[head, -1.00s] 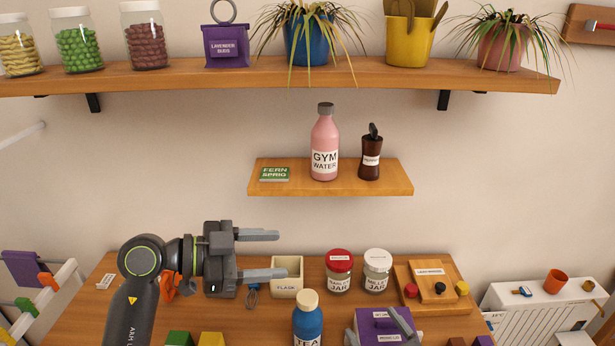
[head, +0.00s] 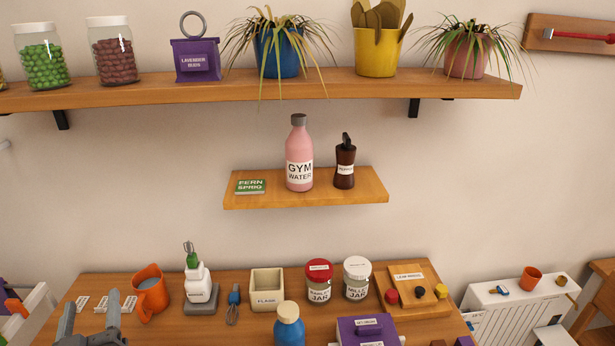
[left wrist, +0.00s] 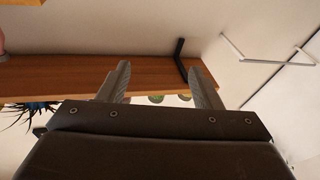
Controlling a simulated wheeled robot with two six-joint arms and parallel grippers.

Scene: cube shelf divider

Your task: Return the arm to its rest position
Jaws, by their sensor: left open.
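My left gripper (head: 90,326) is low at the left edge of the table in the head view, its two fingers pointing up and apart. It is open and empty. Only the fingers and part of the palm show there. In the left wrist view the gripper (left wrist: 158,85) also shows spread fingers with nothing between them, with the underside of a wooden shelf (left wrist: 60,75) beyond. My right gripper is not identifiable in these views.
A small shelf (head: 300,202) holds a pink bottle (head: 299,157).

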